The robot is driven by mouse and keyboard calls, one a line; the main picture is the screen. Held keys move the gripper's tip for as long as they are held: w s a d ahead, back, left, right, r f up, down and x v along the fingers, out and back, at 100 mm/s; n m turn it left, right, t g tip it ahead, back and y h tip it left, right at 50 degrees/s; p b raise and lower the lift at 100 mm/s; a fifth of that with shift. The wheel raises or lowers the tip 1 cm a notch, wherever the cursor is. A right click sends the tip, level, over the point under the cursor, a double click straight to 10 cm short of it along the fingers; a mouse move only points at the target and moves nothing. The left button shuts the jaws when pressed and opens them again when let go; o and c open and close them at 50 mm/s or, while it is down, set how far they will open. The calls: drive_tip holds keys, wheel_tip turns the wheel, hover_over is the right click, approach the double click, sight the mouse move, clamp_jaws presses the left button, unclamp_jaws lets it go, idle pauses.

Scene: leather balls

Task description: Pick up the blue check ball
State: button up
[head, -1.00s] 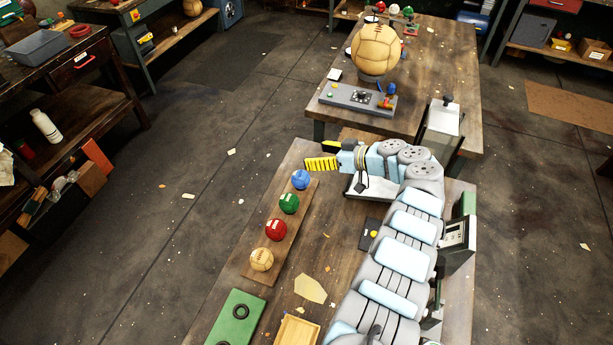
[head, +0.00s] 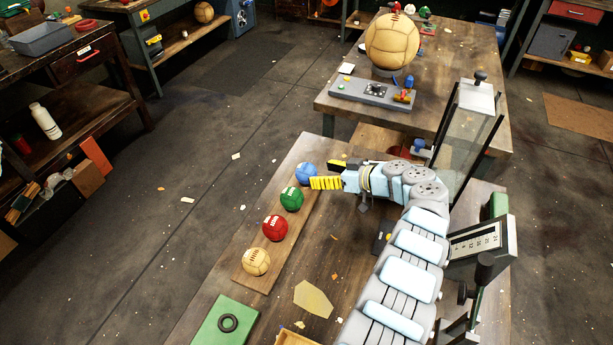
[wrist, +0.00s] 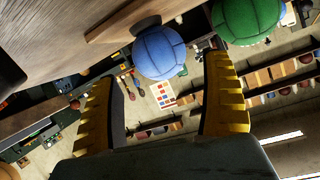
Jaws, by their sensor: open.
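The blue ball (head: 306,174) sits at the far end of a wooden board, with a pale label on it. In the wrist view the blue ball (wrist: 160,52) shows as panelled blue, just beyond and between the fingertips. My gripper (head: 319,173) has yellow ribbed fingers and is beside the ball on its right. One finger overlaps the ball's right edge in the head view. In the wrist view my gripper (wrist: 160,72) is open, with the fingers wide apart and nothing between the pads. I cannot tell whether a finger touches the ball.
A green ball (head: 291,199) is next to the blue one, then a red ball (head: 275,228) and a tan ball (head: 256,261) along the board (head: 262,279). A framed clear panel (head: 462,140) stands behind my arm.

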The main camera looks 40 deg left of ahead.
sight(315, 173)
drive_tip(key=b+x, duration=0.2)
drive_tip(key=x, duration=0.3)
drive_tip(key=shift+f+b, duration=0.2)
drive_tip(key=shift+b, duration=0.15)
drive_tip(key=shift+s+a, duration=0.1)
drive_tip(key=shift+a, duration=0.4)
drive_tip(key=c, duration=1)
